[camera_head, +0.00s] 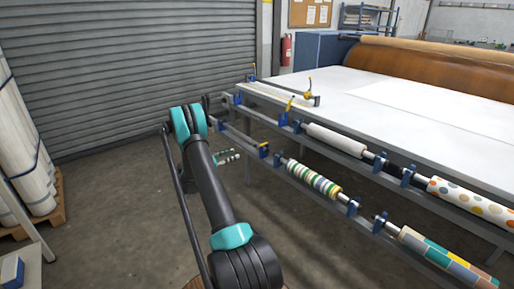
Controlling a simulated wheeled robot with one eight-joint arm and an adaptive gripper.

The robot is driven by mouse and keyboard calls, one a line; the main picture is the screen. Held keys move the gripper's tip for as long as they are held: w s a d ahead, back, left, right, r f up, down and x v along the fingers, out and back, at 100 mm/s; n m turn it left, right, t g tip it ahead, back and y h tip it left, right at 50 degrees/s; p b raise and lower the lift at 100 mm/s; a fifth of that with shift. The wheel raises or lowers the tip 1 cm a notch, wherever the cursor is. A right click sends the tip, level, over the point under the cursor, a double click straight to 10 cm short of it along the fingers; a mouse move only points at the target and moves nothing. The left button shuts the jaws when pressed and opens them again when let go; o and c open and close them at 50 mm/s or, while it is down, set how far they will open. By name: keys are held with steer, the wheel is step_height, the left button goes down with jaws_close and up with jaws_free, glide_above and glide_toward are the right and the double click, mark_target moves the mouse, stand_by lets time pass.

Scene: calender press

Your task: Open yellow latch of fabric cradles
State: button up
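Blue fabric cradles line the near side of the white table, including an upper-row cradle (380,162) and a lower-row cradle (353,207). A yellow piece (263,146) sits low on a blue cradle at the lower rail's left end.
A white fabric roll (335,139), a striped roll (313,179), a dotted roll (472,202) and a patchwork roll (440,255) rest along the rails. Wrapped rolls (22,135) stand on a pallet at left. The floor between is clear.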

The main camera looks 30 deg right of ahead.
steer(key=d, duration=1.6)
steer(key=shift+w+d, duration=0.1)
steer(key=shift+d, duration=0.05)
steer(key=shift+c, duration=0.3)
jaws_close()
